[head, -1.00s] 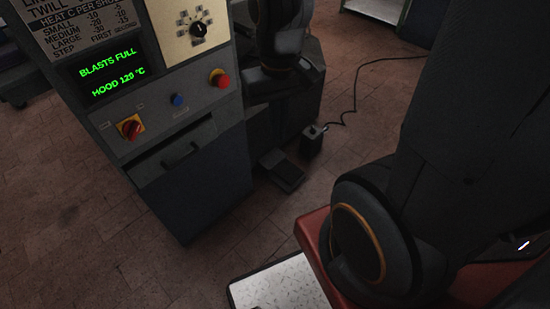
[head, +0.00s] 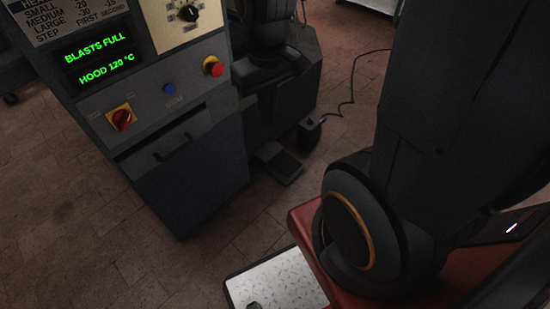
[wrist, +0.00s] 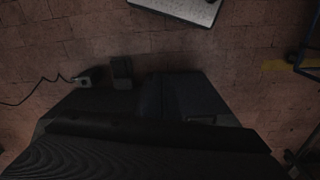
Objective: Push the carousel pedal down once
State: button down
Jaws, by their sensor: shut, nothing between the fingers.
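A low dark pedal (head: 280,163) lies on the floor at the foot of the machine, right of its grey cabinet. It also shows in the wrist view (wrist: 122,72), seen from above, beside the machine's dark base. A small dark box (head: 309,132) with a cable stands just behind and right of it; it shows in the wrist view too (wrist: 86,78). I cannot tell from its markings which is the carousel pedal. My gripper's fingers show in neither view. Nothing of mine is seen touching the pedal.
The machine's control panel (head: 150,95) has a green display reading "BLASTS FULL, HOOD 120 °C", with red and blue controls. A white patterned board (head: 275,282) lies at the bottom. Black cable (head: 352,85) runs across the floor behind the box. Brick floor (head: 235,235) before the pedal is clear.

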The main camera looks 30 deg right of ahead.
jog(key=w+d+f+n+t+b, duration=0.2)
jog(key=w+d+f+n+b, duration=0.5)
jog(key=w+f+b, duration=0.6)
jog(key=w+d+f+n+t+b, duration=0.3)
jog(key=w+d+f+n+b, duration=0.5)
jog(key=f, duration=2.1)
jog(key=w+d+f+n+t+b, duration=0.2)
jog(key=w+d+f+n+b, duration=0.5)
jog(key=w+f+b, duration=1.2)
jog(key=w+f+n, duration=0.1)
jog(key=f+n, duration=0.1)
jog(key=n, duration=0.1)
jog(key=shift+d+h+b, duration=0.2)
jog(key=shift+h+b, duration=0.15)
jog(key=shift+h, duration=0.05)
jog(key=shift+w+r, duration=0.1)
jog(key=b, duration=0.5)
send_over(276, 157)
jog(key=f, duration=0.8)
jog(key=shift+w+d, duration=0.1)
jog(key=shift+w, duration=0.1)
jog(key=shift+f, duration=0.45)
jog(key=shift+s+f, duration=0.1)
jog(key=shift+f, duration=0.05)
jog(key=shift+f+b, duration=0.2)
jog(key=shift+b, duration=0.1)
